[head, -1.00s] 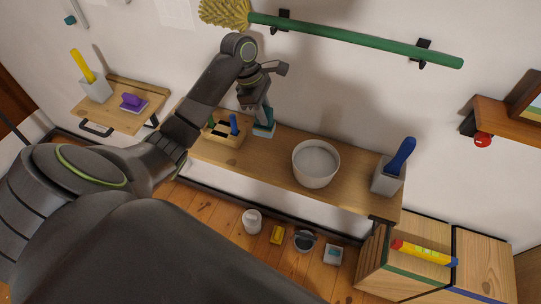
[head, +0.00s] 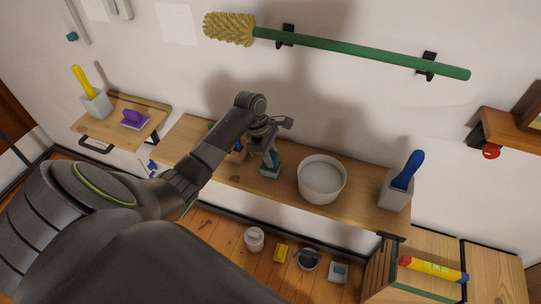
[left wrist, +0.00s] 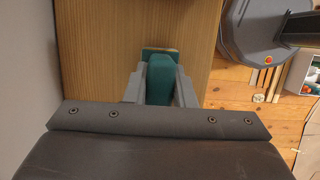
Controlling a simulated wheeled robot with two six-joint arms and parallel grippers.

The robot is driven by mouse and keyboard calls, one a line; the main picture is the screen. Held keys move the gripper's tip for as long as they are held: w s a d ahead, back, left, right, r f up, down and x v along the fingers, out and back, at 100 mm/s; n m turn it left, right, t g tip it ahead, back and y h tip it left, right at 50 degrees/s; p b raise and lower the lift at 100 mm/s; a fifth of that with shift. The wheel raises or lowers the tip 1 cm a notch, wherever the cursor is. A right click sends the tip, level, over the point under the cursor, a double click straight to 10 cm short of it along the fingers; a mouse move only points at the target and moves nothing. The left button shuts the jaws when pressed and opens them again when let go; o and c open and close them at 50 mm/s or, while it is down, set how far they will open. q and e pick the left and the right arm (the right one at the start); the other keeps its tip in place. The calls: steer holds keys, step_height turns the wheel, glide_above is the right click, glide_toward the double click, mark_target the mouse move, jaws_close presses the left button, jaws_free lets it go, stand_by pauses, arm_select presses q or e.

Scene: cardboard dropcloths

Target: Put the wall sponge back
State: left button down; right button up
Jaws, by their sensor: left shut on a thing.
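The wall sponge, a teal handle on a pale-edged base (head: 271,171), is in my left gripper (head: 268,152). In the head view it stands nearly upright over the wooden shelf (head: 362,200), left of the white bowl. In the left wrist view the teal handle (left wrist: 160,80) sits between the two grey fingers (left wrist: 159,88), with a yellowish and blue edge of the base beyond it. I cannot tell whether the base touches the shelf. My right gripper is not in view.
The white bowl (head: 322,180) stands close to the right of the sponge. A grey holder with a blue handle (head: 396,189) stands at the shelf's right end. My left arm partly hides things at the shelf's left. A green-handled brush (head: 360,52) hangs on the wall above.

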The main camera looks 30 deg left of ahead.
arm_select(q)
steer(key=shift+f, duration=0.15)
steer(key=c, duration=1.2)
jaws_free()
steer(key=v, duration=1.2)
steer(key=shift+b, duration=0.4)
